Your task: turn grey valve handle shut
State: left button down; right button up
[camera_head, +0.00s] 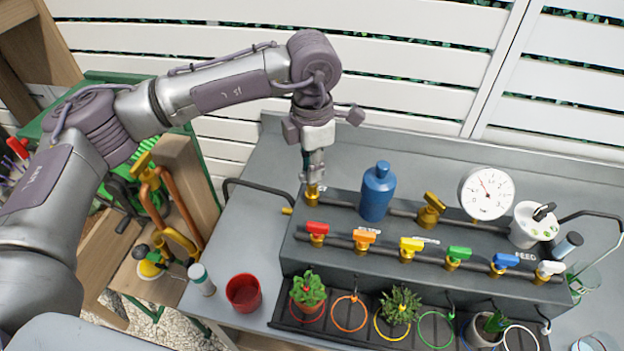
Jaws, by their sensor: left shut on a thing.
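My left gripper (314,168) points down at the left end of the upper pipe on the dark grey stand. It is shut on the handle of the valve there. The brass body of this valve (311,194) shows just below the fingertips. The handle is mostly hidden by the fingers, so its colour and angle are hard to tell. My right gripper is not in view.
A blue bottle (377,192) stands right of the gripper, then a brass-yellow valve (430,211) and a round gauge (486,193). Several coloured valves line the lower pipe. A red cup (243,293) and potted plants (308,290) are in front.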

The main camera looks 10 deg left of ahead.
pick_arm(q)
jog(key=m+b, duration=0.3)
jog(key=shift+f+m, duration=0.15)
jog(key=shift+m, duration=0.15)
jog(key=shift+m+b, duration=1.4)
jog(key=shift+m, duration=0.3)
jog(key=shift+r, duration=0.2)
jog(key=c, duration=1.2)
grip_release()
notch_tip(320, 180, up, 12)
